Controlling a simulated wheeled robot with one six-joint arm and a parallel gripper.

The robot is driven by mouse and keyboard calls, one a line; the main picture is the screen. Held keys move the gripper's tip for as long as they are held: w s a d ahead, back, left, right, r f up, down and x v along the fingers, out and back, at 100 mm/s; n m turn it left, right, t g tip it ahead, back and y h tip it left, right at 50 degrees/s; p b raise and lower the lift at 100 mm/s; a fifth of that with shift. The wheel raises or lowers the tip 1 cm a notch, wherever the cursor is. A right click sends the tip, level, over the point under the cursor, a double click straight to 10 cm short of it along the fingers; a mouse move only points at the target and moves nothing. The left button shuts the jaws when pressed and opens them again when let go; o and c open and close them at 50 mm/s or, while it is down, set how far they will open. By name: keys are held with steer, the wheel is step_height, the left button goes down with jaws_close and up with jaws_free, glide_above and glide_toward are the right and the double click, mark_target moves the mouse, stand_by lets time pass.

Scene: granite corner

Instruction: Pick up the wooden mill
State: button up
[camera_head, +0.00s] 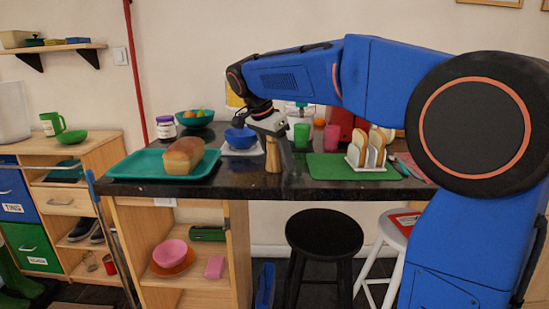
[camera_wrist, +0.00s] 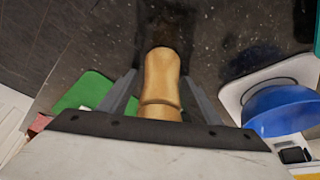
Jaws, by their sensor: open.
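The wooden mill (camera_head: 273,156) is a light wood, waisted shape standing on the dark counter near its front edge. In the wrist view the mill (camera_wrist: 161,80) lies between the two grey fingers of my gripper (camera_wrist: 160,88), with a gap on each side. My gripper (camera_head: 277,148) is open around the mill and comes down from above. In the head view a finger and the gripper body hide the mill's upper part.
A teal tray (camera_head: 128,172) with a bread loaf (camera_head: 184,155) is to the left. A blue bowl (camera_head: 240,138) stands behind on a white board. To the right is a green board (camera_head: 330,172) with a toast rack (camera_head: 366,154). Cups (camera_head: 301,135) stand behind.

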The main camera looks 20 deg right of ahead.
steer(key=c, duration=1.2)
